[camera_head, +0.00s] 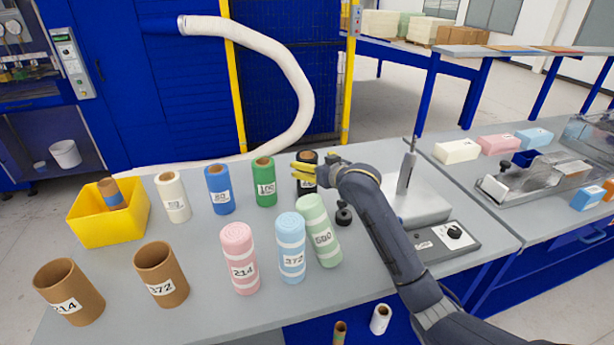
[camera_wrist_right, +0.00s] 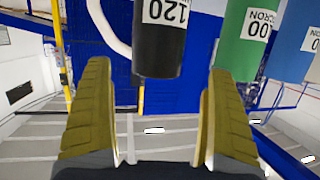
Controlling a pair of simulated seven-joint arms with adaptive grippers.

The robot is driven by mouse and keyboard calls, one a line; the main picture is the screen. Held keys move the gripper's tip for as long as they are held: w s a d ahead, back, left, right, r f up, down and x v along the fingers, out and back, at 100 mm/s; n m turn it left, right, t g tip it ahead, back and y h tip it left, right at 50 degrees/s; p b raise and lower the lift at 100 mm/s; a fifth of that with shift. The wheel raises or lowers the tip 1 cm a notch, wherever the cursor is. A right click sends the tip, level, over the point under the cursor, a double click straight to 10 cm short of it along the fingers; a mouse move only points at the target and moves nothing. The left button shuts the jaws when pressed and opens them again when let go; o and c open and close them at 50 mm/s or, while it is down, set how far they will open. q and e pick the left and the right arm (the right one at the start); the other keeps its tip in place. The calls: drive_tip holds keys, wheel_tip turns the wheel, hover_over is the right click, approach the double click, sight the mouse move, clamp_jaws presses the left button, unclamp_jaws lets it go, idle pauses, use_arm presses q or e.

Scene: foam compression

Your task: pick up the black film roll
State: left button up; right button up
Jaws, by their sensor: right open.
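The black film roll (camera_head: 307,157) stands upright near the back of the grey table, at the right end of the row of film rolls. My right gripper (camera_head: 302,172) is right by it, its yellow fingers covering part of the roll in the head view. In the right wrist view the black roll (camera_wrist_right: 158,45), with a white "120" label, appears between and ahead of the two open fingers (camera_wrist_right: 160,110). No finger visibly touches it. My left gripper is not in view.
A green roll (camera_head: 264,182) stands close left of the black one, then blue (camera_head: 219,190) and white (camera_head: 173,197) rolls. Pink, light blue and pale green foam rolls (camera_head: 319,232) stand in front. A black knob-like weight (camera_head: 344,216) and a grey scale (camera_head: 418,201) are to the right.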

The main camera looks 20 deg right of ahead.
sight(307, 159)
drive_tip(key=shift+x, duration=2.9)
drive_tip(key=shift+d, duration=0.2)
drive_tip(key=shift+r, duration=0.1)
drive_tip(key=c, duration=1.7)
